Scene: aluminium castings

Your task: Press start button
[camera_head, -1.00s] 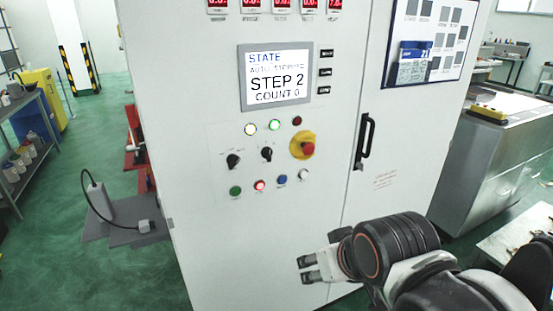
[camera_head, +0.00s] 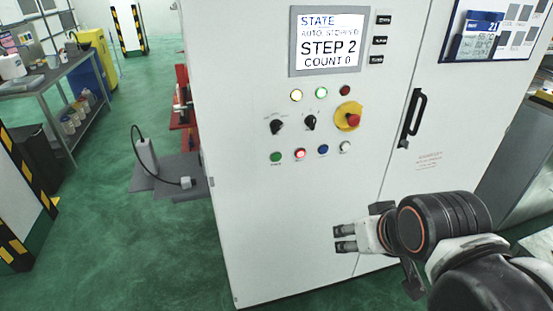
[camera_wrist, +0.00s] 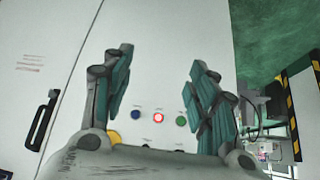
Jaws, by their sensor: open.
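The control cabinet's bottom row holds a green button (camera_head: 276,157), a lit red button (camera_head: 300,154), a blue button (camera_head: 323,149) and a white button (camera_head: 345,146). No label readable here marks which is start. In the wrist view the green button (camera_wrist: 181,121), lit red button (camera_wrist: 158,117) and blue button (camera_wrist: 135,114) show between the fingers. My gripper (camera_head: 345,239) is open and empty, below and to the right of the button row, apart from the buttons. It also shows in the wrist view (camera_wrist: 160,85), fingers spread.
A screen (camera_head: 327,41) reads STEP 2, COUNT 0. A red emergency knob on a yellow base (camera_head: 347,116) and two black selectors sit above the buttons. A black door handle (camera_head: 413,117) is at right.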

